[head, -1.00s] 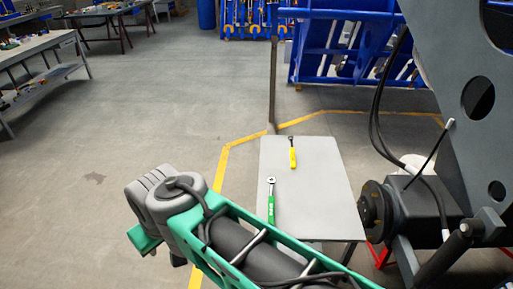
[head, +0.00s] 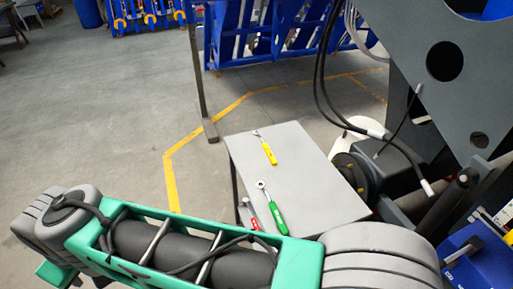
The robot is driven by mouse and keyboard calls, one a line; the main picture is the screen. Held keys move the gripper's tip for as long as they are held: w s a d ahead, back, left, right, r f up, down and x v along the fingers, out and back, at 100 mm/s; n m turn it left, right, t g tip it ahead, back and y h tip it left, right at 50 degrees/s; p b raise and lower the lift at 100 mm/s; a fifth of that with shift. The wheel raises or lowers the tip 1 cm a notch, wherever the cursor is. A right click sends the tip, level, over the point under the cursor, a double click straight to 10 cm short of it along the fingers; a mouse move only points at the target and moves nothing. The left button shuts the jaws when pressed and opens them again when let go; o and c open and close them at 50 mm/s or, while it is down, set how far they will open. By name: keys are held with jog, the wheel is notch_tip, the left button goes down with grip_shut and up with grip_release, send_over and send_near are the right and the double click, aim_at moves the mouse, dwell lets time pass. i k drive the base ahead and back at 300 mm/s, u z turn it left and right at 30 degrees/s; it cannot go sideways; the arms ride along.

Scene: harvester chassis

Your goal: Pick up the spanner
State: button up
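Three hand tools lie on a small grey table (head: 310,155). A green-handled tool (head: 277,217) with a round metal head lies near the near side. A yellow-handled tool (head: 269,153) with a thin metal shaft lies farther back. A red-handled tool (head: 252,212) lies by the near left edge, partly hidden by my arm. I cannot tell for sure which one is the spanner. My green and grey arm crosses the bottom of the view in front of the table. My gripper is not in view.
A dark motor-like unit (head: 385,168) and the large grey chassis plate (head: 410,85) stand close to the table's right. A thin post (head: 199,75) stands behind its left corner. Blue racks (head: 275,35) stand at the back. The floor at left is clear.

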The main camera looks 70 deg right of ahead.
aim_at(270, 155)
jog(key=z, duration=0.45)
jog(key=i, duration=0.85)
jog(key=z, duration=1.3)
jog(key=i, duration=0.6)
jog(key=z, duration=0.5)
